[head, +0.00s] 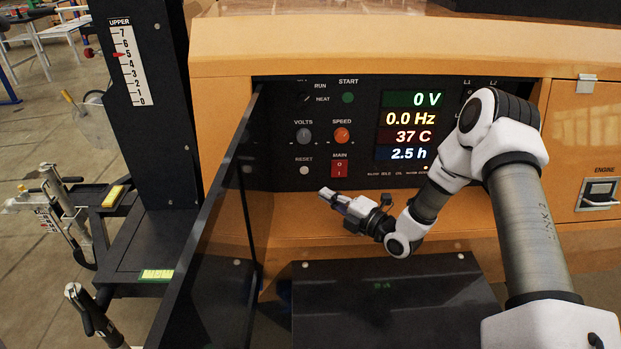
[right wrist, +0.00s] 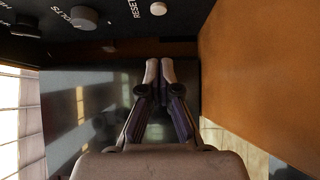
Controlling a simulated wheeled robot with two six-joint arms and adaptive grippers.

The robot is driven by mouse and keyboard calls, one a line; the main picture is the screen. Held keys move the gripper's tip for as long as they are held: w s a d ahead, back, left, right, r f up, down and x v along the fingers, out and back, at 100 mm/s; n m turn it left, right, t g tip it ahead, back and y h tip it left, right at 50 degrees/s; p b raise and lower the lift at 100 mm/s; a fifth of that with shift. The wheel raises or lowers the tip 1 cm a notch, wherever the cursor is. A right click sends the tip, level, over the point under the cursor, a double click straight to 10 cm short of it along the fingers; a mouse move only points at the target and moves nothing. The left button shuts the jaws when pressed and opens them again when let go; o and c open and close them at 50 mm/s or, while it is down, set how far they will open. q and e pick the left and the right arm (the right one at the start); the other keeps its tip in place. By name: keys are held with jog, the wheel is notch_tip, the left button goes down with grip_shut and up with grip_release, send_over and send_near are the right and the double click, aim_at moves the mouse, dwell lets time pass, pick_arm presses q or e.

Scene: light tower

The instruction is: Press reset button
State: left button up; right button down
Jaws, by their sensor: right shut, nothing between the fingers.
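The reset button (head: 304,170) is a small pale round button under the RESET label, at the lower left of the black control panel (head: 270,130). In the right wrist view it (right wrist: 158,8) is at the top edge, beside its label. My right gripper (head: 327,194) is shut and empty. In the head view its tips point left and appear just below and right of the button. In the right wrist view the closed fingertips (right wrist: 159,68) show a gap to the button. I cannot see my left gripper.
The red MAIN switch (head: 339,169) is right of the reset button, with the orange SPEED knob (head: 342,135) and grey VOLTS knob (head: 304,136) above. A dark open door (head: 205,235) stands left of the panel. A black surface (head: 390,300) lies below.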

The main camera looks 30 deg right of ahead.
aim_at(301, 172)
jog(key=x, duration=0.6)
jog(key=shift+a, duration=0.15)
jog(key=w+d, duration=0.2)
jog(key=w, duration=0.1)
jog(key=shift+p, duration=0.35)
jog(key=shift+w, duration=0.2)
jog(key=shift+w, duration=0.1)
